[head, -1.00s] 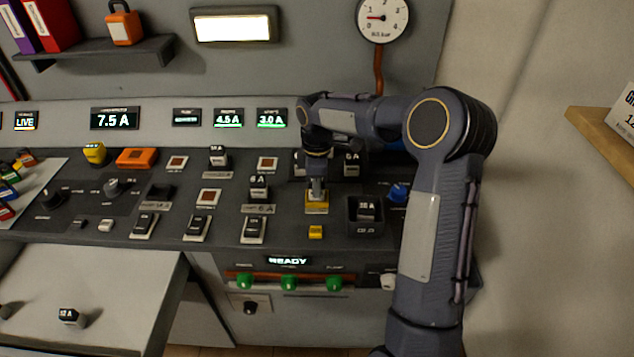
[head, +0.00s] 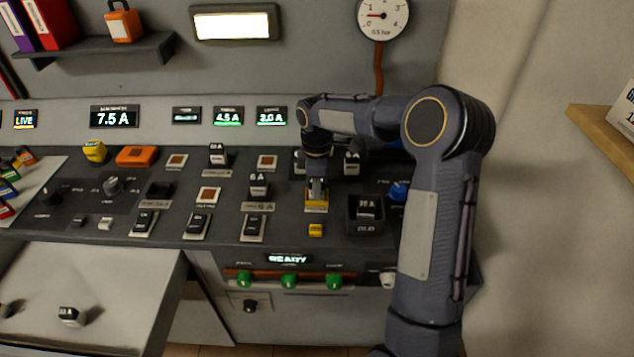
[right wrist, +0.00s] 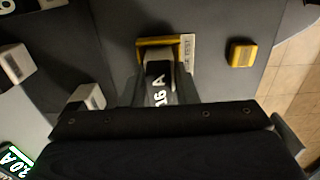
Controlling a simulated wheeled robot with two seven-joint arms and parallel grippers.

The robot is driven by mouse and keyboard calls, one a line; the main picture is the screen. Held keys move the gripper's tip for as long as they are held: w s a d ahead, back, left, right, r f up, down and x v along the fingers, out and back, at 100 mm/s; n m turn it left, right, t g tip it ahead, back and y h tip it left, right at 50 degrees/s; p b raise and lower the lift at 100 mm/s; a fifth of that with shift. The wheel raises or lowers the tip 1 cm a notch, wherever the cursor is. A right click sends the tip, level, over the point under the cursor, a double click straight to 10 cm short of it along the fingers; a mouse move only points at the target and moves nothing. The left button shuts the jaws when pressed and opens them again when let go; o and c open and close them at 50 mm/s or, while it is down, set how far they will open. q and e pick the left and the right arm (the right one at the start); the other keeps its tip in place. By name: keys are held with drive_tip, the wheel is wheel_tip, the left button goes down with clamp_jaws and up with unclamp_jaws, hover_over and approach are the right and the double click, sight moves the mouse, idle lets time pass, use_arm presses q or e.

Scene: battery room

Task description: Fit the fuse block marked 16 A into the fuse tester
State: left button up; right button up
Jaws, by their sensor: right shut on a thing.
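The fuse block marked 16 A (right wrist: 158,84) is between the fingers of my right gripper (head: 316,186), which is shut on it. The fuse tester, a yellow-framed socket (head: 316,209), is directly below the gripper on the console. In the right wrist view the tester's yellow frame (right wrist: 148,42) surrounds the far end of the block, beside a label ending in "TEST". The block is at the socket's opening; how deep it sits is hidden. My left gripper is not in view.
A yellow button (head: 315,230) is in front of the tester; it also shows in the right wrist view (right wrist: 242,54). A dark bin marked OLD (head: 366,228) holds a block to the right. Rocker switches (head: 254,228) are to the left. A 32 A block (head: 70,316) lies on the pale shelf.

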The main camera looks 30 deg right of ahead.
drive_tip(key=shift+f, duration=0.2)
drive_tip(key=o, duration=0.8)
drive_tip(key=shift+c, duration=0.2)
drive_tip(key=shift+r, duration=0.15)
wheel_tip(320, 180, up, 11)
drive_tip(key=p, duration=0.9)
